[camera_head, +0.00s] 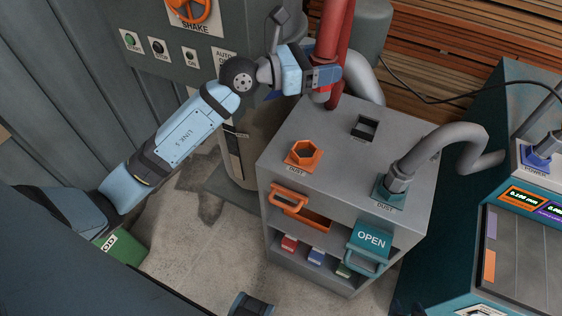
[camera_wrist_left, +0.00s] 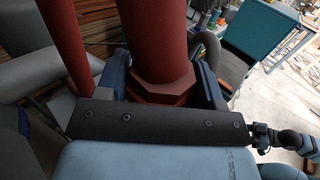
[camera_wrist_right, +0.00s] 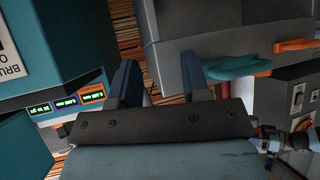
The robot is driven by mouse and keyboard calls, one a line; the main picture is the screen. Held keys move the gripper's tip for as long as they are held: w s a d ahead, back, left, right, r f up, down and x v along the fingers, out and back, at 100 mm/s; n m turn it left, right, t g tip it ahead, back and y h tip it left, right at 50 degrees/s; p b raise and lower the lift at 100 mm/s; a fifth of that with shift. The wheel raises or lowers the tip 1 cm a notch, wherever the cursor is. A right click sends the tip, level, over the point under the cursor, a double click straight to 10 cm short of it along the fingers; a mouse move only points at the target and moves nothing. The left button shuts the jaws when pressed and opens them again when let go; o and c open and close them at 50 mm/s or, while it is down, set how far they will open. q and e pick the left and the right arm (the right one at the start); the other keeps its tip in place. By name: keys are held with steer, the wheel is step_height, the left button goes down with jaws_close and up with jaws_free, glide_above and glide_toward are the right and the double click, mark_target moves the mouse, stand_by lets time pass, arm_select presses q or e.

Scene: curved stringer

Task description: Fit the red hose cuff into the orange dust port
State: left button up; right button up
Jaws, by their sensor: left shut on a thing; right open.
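My left gripper (camera_head: 326,80) is shut on the red hose cuff, high behind the grey cabinet's back left corner. In the left wrist view the cuff (camera_wrist_left: 160,86) is a six-sided red collar between the two fingers, below a thick red hose (camera_wrist_left: 157,30). In the head view the gripper largely hides the cuff. The orange dust port (camera_head: 303,155) is a raised, empty six-sided socket on the cabinet top, below and left of the gripper. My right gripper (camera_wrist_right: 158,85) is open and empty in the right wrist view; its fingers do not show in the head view.
The grey cabinet (camera_head: 345,180) also has a teal dust port (camera_head: 391,190) with a grey hose in it, and a black square socket (camera_head: 365,128). An orange-handled drawer (camera_head: 290,200) and a teal OPEN drawer (camera_head: 371,238) are on its front. A teal machine stands right.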

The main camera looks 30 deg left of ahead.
arm_select(q)
steer(key=shift+s+a+f, duration=0.2)
steer(key=shift+s+a, duration=0.25)
steer(key=shift+a, duration=0.1)
steer(key=shift+s+a+f+t+b, duration=0.15)
steer(key=shift+a+f+t+b, duration=0.05)
steer(key=shift+f+t+b, duration=0.1)
step_height(320, 180, down, 19)
steer(key=b, duration=0.6)
steer(key=shift+f+b, duration=0.1)
steer(key=shift+b, duration=0.3)
steer(key=shift+f, duration=0.15)
steer(key=o, duration=1)
arm_select(e)
steer(key=f, duration=0.3)
steer(key=w+a+f, duration=0.1)
steer(key=f, duration=0.1)
steer(key=shift+a, duration=0.1)
